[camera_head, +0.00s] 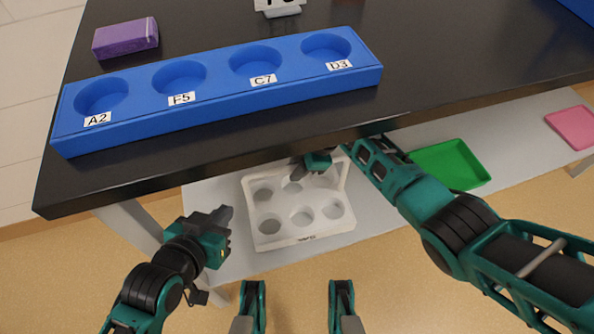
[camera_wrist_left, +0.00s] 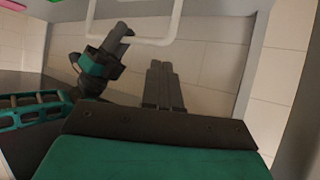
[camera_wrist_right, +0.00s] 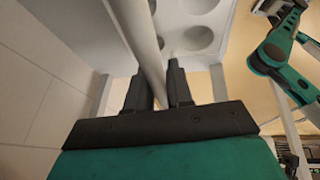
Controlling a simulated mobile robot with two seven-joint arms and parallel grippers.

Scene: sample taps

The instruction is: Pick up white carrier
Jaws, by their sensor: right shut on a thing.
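The white carrier (camera_head: 318,236) has several round holes and a raised handle. In the head view it is below the dark tabletop, over the light lower shelf; I cannot tell whether it touches the shelf. My right gripper (camera_head: 303,168) is at its far side, partly hidden by the table edge. In the right wrist view its fingers (camera_wrist_right: 158,88) are shut on the white handle bar (camera_wrist_right: 140,38). My left gripper (camera_head: 226,213) is left of the carrier, apart from it. In the left wrist view its fingers (camera_wrist_left: 163,84) are together and empty.
A blue rack (camera_head: 220,92) with labelled wells and a purple block (camera_head: 126,38) stand on the dark table (camera_head: 440,60). A green tray (camera_head: 450,165) and a pink tray (camera_head: 574,127) lie on the lower shelf (camera_head: 520,128) to the right. The tabletop edge overhangs the shelf.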

